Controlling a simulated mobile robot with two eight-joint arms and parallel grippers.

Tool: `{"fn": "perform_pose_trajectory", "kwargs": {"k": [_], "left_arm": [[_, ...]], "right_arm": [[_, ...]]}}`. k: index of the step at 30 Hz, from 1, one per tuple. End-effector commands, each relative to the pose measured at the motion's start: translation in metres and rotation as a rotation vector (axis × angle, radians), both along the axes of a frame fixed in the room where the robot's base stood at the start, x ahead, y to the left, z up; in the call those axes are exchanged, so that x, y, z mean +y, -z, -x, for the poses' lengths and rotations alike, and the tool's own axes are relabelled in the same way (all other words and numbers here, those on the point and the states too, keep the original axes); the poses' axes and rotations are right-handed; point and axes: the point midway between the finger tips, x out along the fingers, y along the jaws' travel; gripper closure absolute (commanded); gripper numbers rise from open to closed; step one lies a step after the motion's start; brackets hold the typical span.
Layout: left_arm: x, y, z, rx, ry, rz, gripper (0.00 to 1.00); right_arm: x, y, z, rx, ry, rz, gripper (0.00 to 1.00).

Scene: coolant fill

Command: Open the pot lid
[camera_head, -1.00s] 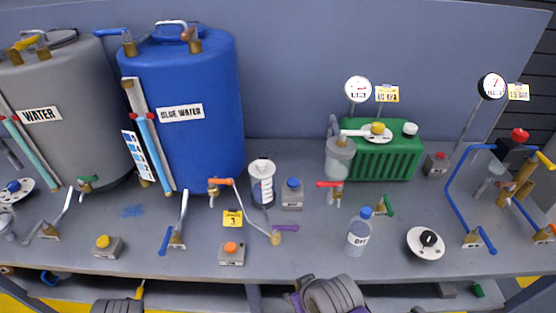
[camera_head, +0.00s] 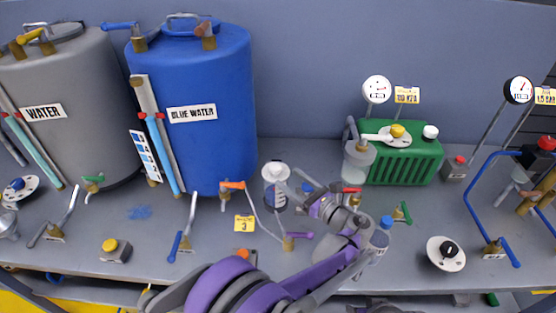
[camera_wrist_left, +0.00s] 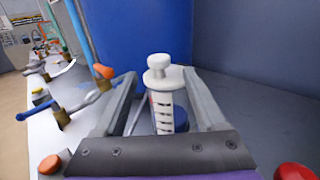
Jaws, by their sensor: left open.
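The pot (camera_head: 277,193) is a small white cylinder with scale marks, standing upright on the bench in front of the blue tank. Its white knobbed lid (camera_head: 276,170) is on top. In the left wrist view the pot (camera_wrist_left: 163,115) and lid (camera_wrist_left: 160,72) show between the two fingers. My left gripper (camera_head: 297,184) is open, just right of the pot in the head view. Its grey fingers stand on either side of the pot in the wrist view, and whether they touch it I cannot tell. My right gripper does not show.
The blue tank (camera_head: 205,115) stands close behind the pot. An orange-handled pipe valve (camera_head: 232,185) is just left of it. The green engine box (camera_head: 405,162) is at the right. My left arm covers the front middle of the bench.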

Motion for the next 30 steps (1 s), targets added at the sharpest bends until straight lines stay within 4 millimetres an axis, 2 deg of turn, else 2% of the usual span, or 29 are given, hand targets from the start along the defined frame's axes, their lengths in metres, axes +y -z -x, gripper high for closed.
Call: {"fn": "perform_pose_trajectory", "kwargs": {"k": [15,21,30], "left_arm": [[0.062,-0.002,-0.061,-0.002,-0.002,0.002,0.27],[0.073,-0.001,-0.073,-0.001,0.000,0.003,0.27],[0.075,0.000,-0.074,-0.001,0.000,0.004,0.27]], "right_arm": [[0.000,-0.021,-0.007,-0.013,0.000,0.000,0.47],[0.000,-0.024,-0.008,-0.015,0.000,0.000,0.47],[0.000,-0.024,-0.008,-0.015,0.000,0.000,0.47]]}}
